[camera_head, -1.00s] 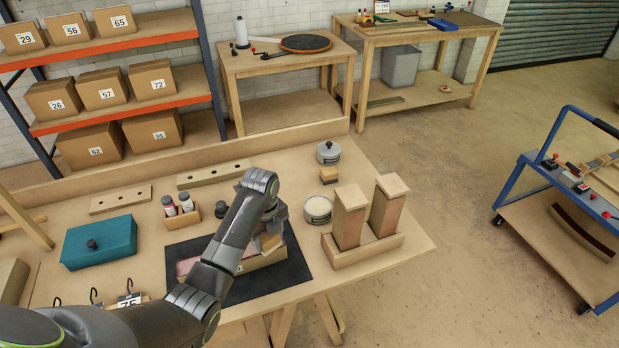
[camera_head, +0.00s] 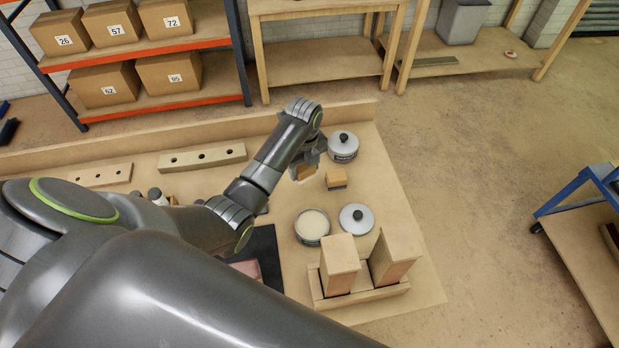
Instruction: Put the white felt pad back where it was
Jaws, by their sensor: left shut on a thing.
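My left gripper (camera_head: 309,158) is over the back right of the workbench, shut on a small tan block-like pad (camera_head: 304,173). This seems to be the felt pad, but its white felt face cannot be made out. A similar tan pad with a dark underside (camera_head: 336,178) sits on the bench just to the right of the held pad. Whether the held pad touches the bench is unclear. My right gripper is not in view.
A lidded tin (camera_head: 343,146) stands behind the dark pad. An open tin with cream contents (camera_head: 312,227), a loose lid (camera_head: 356,218) and two wooden blocks in a holder (camera_head: 360,293) stand in front. My arm hides much of the bench's left.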

